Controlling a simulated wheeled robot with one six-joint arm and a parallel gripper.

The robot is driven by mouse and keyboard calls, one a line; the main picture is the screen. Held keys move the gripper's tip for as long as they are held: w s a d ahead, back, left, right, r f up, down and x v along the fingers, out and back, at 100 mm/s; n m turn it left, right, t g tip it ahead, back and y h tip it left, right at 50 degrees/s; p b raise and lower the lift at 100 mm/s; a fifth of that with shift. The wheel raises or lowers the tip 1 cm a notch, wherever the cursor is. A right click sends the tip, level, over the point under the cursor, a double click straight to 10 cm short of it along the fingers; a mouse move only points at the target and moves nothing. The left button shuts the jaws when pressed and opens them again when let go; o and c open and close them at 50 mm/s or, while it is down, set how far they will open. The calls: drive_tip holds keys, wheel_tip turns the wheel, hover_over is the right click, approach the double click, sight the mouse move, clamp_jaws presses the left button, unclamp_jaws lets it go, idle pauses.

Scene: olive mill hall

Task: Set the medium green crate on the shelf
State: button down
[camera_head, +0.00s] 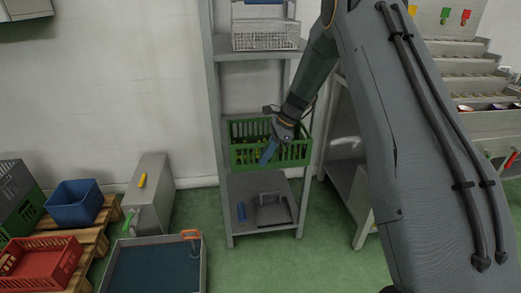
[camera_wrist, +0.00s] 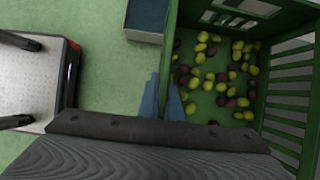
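The medium green crate (camera_head: 243,157) is a slatted crate at the middle level of the grey shelf (camera_head: 216,130), with its front wall facing me. In the wrist view the crate (camera_wrist: 288,103) fills the right side, and several yellow-green and dark olives (camera_wrist: 222,80) lie on its floor. My gripper (camera_head: 268,151) is at the crate's front wall. In the wrist view its blue fingers (camera_wrist: 163,97) straddle that wall, one outside and one inside, and look closed on it. I cannot tell whether the crate's underside rests on the shelf board.
A wire basket (camera_head: 265,36) stands on the upper board. A blue bottle (camera_head: 241,211) and a grey box (camera_head: 273,210) are on the lower board. Left are a blue bin (camera_head: 74,204) and a red crate (camera_head: 40,262) on a pallet, and a dark blue-filled tub (camera_head: 153,266).

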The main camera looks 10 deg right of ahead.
drive_tip(key=w+b, duration=0.1)
drive_tip(key=w, duration=0.9)
drive_tip(key=shift+w, duration=0.15)
drive_tip(key=shift+w+f, duration=0.1)
drive_tip(key=shift+f, duration=1.55)
drive_tip(key=shift+f, duration=0.15)
drive_tip(key=c, duration=2.2)
unclamp_jaws()
drive_tip(key=shift+f, duration=0.1)
drive_tip(key=shift+o, duration=1.1)
drive_tip(key=shift+v, duration=3.9)
